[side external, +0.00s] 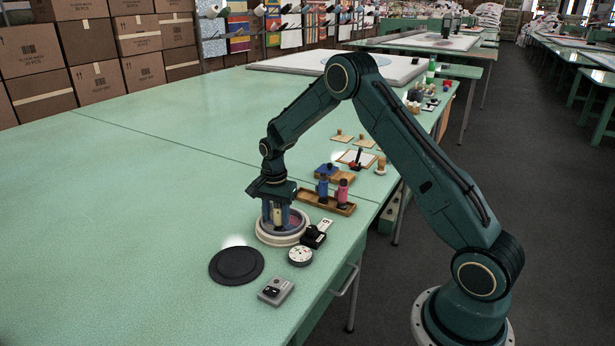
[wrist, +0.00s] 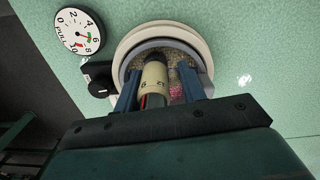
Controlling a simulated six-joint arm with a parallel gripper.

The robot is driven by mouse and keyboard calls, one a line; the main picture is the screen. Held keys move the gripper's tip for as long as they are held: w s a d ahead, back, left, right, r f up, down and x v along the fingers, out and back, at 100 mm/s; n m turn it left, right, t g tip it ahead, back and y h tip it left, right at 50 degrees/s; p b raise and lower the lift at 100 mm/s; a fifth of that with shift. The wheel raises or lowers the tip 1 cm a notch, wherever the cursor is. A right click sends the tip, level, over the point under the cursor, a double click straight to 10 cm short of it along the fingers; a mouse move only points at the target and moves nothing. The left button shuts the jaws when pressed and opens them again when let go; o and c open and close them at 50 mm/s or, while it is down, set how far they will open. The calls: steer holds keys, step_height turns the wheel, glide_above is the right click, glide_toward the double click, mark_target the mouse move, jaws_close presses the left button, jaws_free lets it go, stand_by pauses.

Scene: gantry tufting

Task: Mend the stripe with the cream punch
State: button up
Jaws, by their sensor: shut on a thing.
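My gripper (side external: 276,212) is shut on the cream punch (side external: 277,214), low over the round frame (side external: 268,239). In the wrist view the cream punch (wrist: 153,82) lies between the two blue fingers of my gripper (wrist: 160,84), its dark end toward the frame's inside. The frame (wrist: 128,42) has a pale rim and holds a speckled cloth with a pink patch (wrist: 177,93) at the right. The punch's tip and its contact with the cloth are hidden, and I cannot make out the stripe. A wooden rack (side external: 312,199) holds a blue punch (side external: 322,188) and a pink punch (side external: 343,190).
Close to the frame are a white dial (side external: 300,256), which also shows in the wrist view (wrist: 81,30), and a black knobbed block (side external: 313,238). A black disc (side external: 236,266) and a grey box (side external: 276,291) lie nearer. The green table (side external: 110,220) is clear at left.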

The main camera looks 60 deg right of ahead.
steer(key=shift+r, duration=3.45)
steer(key=shift+w+d, duration=0.1)
